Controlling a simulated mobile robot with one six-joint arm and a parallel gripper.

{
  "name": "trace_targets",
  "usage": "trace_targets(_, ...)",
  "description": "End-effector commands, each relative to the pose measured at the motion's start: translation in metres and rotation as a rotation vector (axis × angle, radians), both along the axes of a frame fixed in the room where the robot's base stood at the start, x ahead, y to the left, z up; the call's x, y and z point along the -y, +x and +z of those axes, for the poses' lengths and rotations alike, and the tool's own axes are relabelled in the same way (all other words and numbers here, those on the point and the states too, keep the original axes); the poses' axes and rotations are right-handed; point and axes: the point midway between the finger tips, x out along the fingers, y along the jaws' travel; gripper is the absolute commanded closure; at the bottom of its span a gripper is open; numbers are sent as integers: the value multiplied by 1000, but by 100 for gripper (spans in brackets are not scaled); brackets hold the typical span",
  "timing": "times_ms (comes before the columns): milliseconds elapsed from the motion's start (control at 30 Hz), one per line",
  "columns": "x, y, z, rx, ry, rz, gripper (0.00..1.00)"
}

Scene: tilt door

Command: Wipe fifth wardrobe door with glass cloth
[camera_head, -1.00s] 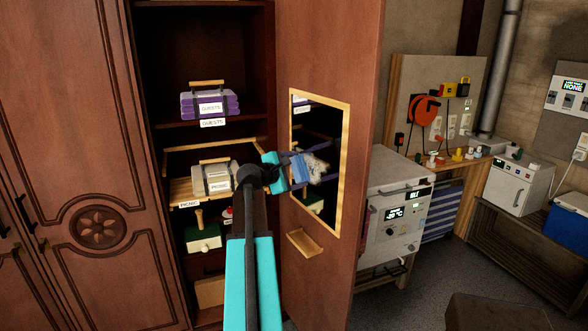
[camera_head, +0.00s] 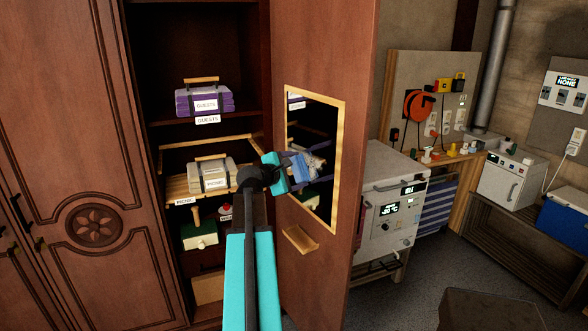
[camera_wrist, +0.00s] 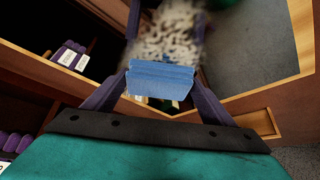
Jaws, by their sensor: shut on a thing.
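The open wardrobe door (camera_head: 355,200) carries a gold-framed mirror (camera_head: 316,130). My gripper (camera_head: 300,166) is shut on a folded blue cloth (camera_head: 298,172) in front of the mirror's middle. In the wrist view, my gripper (camera_wrist: 160,82) has a purple finger on each side of the blue cloth (camera_wrist: 160,78). A mottled pale smear (camera_head: 318,163) shows on the mirror just right of the cloth. The smear (camera_wrist: 172,32) is blurred beyond the cloth in the wrist view. I cannot tell whether the cloth touches the glass.
A small wooden ledge (camera_head: 300,240) sits on the door below the mirror. A white appliance (camera_head: 390,215) stands right of the door.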

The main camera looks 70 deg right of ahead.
Motion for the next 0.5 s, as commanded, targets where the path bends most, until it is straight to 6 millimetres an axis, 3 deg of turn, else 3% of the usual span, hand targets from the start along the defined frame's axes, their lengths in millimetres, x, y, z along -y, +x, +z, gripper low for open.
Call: trace_targets(500,-6,-11,0,-4,0,-6,40)
